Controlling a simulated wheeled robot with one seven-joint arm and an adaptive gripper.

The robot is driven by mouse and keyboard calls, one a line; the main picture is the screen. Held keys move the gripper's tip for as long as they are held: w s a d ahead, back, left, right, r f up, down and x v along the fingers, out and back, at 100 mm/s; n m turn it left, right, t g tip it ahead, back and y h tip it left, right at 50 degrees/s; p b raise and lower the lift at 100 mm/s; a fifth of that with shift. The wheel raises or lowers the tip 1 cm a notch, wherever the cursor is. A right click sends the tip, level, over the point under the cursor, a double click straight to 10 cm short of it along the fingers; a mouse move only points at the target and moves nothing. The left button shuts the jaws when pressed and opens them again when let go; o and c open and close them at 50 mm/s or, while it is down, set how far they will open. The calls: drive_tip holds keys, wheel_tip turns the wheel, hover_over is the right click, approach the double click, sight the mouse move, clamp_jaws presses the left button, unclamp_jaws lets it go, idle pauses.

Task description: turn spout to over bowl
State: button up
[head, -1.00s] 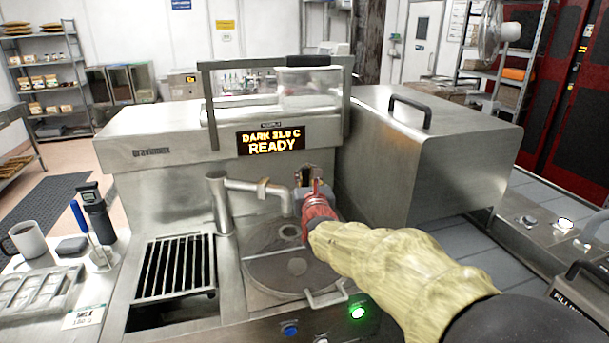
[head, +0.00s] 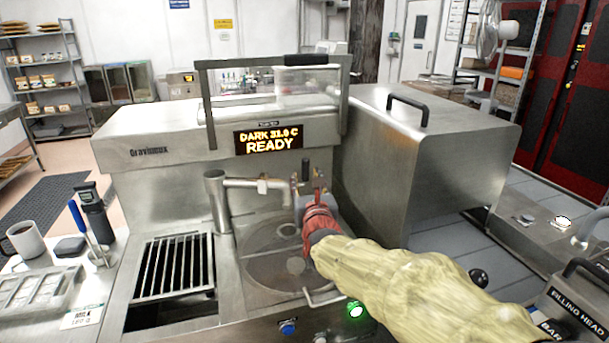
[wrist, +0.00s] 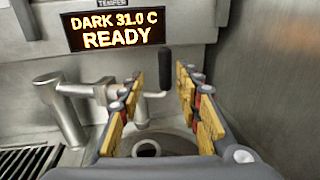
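In the wrist view the spout (wrist: 88,90) reaches towards an upright black handle (wrist: 165,68), which shows between and beyond my fingers. The round bowl (head: 262,272) lies below, its right side partly covered by my arm. My gripper (head: 310,190) is above the bowl's back right. In the wrist view my gripper (wrist: 158,95) has its yellow-padded fingers apart, with no visible contact on the handle.
A slatted grate (head: 175,268) lies left of the bowl. A large steel housing (head: 430,165) stands close on the right. The display (head: 268,139) reads DARK 31.0 C READY. A mug (head: 27,240) and a mould tray (head: 38,290) are at left.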

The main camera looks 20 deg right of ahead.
drive_tip(key=v, duration=0.7)
drive_tip(key=shift+s, duration=0.3)
drive_tip(key=s+d+f+m+g+h, duration=0.5)
drive_tip(key=s+d+m, duration=0.4)
drive_tip(key=m, duration=0.5)
drive_tip(key=s+d+f+m+g, duration=0.2)
drive_tip(key=s+f+m+g, duration=0.3)
drive_tip(key=s+m, duration=0.35)
drive_tip(key=s+a+f+m+g+y+p, duration=0.25)
drive_tip(key=s+a+f+m+y, duration=0.25)
drive_tip(key=s+a+m, duration=0.3)
drive_tip(key=s+a+r+m+y, duration=0.1)
drive_tip(key=s+a+r+y, duration=0.1)
drive_tip(key=a, duration=0.4)
drive_tip(key=s+a+r+m+y+p, duration=0.1)
drive_tip(key=s+a+r+y, duration=0.1)
drive_tip(key=a, duration=0.4)
drive_tip(key=shift+r+t+y, duration=0.3)
drive_tip(key=shift+r+t, duration=0.05)
drive_tip(key=shift+r, duration=0.15)
